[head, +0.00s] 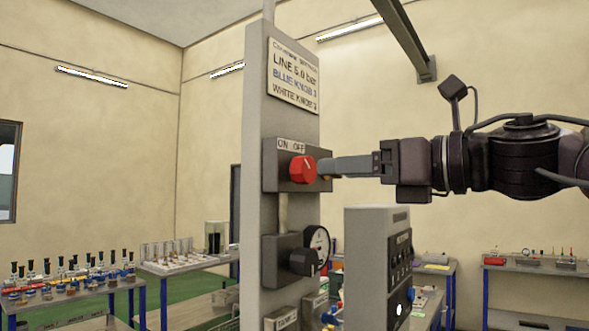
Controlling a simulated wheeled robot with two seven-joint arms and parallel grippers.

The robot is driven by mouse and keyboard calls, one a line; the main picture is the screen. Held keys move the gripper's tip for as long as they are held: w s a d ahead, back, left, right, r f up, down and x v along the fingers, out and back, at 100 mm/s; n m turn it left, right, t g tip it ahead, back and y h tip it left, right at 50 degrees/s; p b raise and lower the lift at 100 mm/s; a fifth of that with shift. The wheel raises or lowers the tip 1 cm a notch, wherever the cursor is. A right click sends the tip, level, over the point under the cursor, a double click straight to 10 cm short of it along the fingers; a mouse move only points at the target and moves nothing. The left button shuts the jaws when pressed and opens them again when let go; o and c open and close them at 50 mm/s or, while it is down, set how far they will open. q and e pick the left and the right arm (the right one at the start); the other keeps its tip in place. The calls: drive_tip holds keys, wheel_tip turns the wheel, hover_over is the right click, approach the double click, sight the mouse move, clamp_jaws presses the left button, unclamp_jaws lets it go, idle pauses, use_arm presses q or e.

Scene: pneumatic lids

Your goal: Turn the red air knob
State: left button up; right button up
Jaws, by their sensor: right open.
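The red air knob (303,169) sits on a grey box (270,165) on the upright grey post (257,90). An "ON OFF" label (291,146) is above the knob. My right gripper (328,168) comes in from the right with its fingers level, and the tips are at the knob's right side. The near finger hides the far one for the most part, and I cannot tell whether they touch the knob. My left gripper is not in view.
Below the knob on the post are a pressure gauge (318,243) and a black knob (302,262). A sign (293,76) is at the post's top. A grey control cabinet (365,260) stands to the right, below my right arm. Benches with parts stand behind on both sides.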

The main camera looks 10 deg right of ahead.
sight(310, 170)
drive_tip(key=p+x, duration=0.1)
drive_tip(key=x, duration=0.2)
drive_tip(key=shift+w+a+r+p, duration=0.15)
drive_tip(key=shift+a+r+p, duration=0.05)
drive_tip(key=shift+p, duration=0.2)
drive_tip(key=shift+p+x, duration=0.35)
drive_tip(key=shift+x, duration=0.75)
drive_tip(key=shift+w+a+f, duration=0.15)
drive_tip(key=shift+w, duration=0.05)
drive_tip(key=shift+s, duration=0.1)
drive_tip(key=c, duration=1)
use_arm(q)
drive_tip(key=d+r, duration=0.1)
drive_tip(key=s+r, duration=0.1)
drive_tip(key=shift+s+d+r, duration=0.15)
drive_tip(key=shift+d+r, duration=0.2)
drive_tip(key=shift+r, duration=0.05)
